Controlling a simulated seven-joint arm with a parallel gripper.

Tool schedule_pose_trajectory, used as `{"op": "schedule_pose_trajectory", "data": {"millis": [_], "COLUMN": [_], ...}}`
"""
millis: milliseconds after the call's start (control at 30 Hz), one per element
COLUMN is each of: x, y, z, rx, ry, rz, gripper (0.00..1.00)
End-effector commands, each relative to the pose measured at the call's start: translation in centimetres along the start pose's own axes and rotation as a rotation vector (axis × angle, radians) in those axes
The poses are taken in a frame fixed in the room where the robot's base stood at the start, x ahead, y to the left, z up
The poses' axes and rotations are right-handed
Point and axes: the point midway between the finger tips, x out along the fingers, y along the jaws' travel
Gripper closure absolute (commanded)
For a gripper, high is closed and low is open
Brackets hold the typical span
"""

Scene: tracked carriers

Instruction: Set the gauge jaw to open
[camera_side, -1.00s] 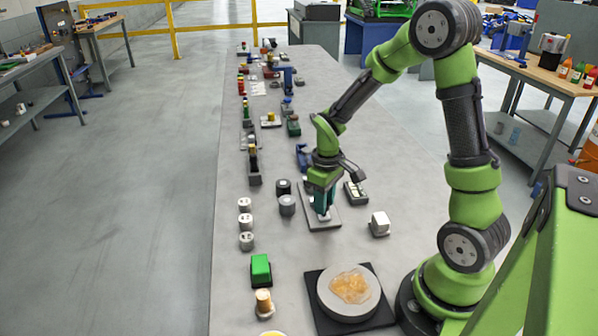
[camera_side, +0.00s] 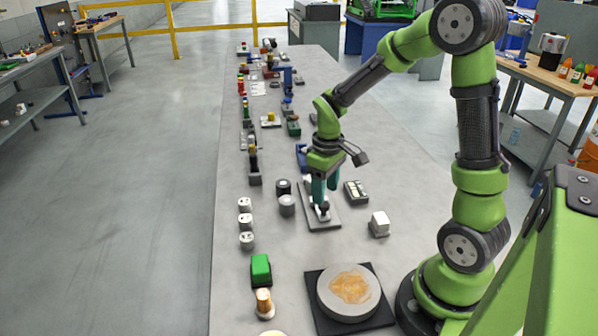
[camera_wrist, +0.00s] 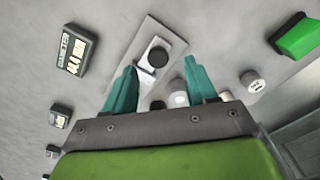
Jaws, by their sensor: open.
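The gauge (camera_side: 333,221) is a flat light-grey plate on the bench with a pale sliding jaw (camera_wrist: 147,75) and a round black knob (camera_wrist: 158,57), seen in the wrist view. A small dark readout box (camera_side: 356,192) stands just right of the plate; in the wrist view the readout (camera_wrist: 75,52) appears to show 44.4 mm. My gripper (camera_side: 322,196) is above the plate, over the knob. Its two teal fingers are apart with nothing between them, and they also show in the wrist view (camera_wrist: 160,66). The fingers partly hide the jaw in the side view.
Dark and grey cylinders (camera_side: 287,205) stand close left of the plate. Several marked silver cylinders (camera_side: 246,222) line the left edge. A green block (camera_side: 261,268) and a round pad (camera_side: 348,291) are nearer the camera.

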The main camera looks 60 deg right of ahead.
Motion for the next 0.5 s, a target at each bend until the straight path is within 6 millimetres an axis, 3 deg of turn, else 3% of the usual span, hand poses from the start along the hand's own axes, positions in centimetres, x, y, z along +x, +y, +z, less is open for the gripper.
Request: {"op": "schedule_pose_trajectory", "data": {"millis": [33, 300, 500], "x": [-1.5, -8.0, -11.3], "y": [0.0, 0.0, 0.0], "z": [-0.1, -0.1, 0.0], "rx": [-0.001, 0.0, 0.0], "ry": [0.009, 0.006, 0.002], "rz": [0.003, 0.002, 0.0], "gripper": [0.43, 0.43, 0.43]}}
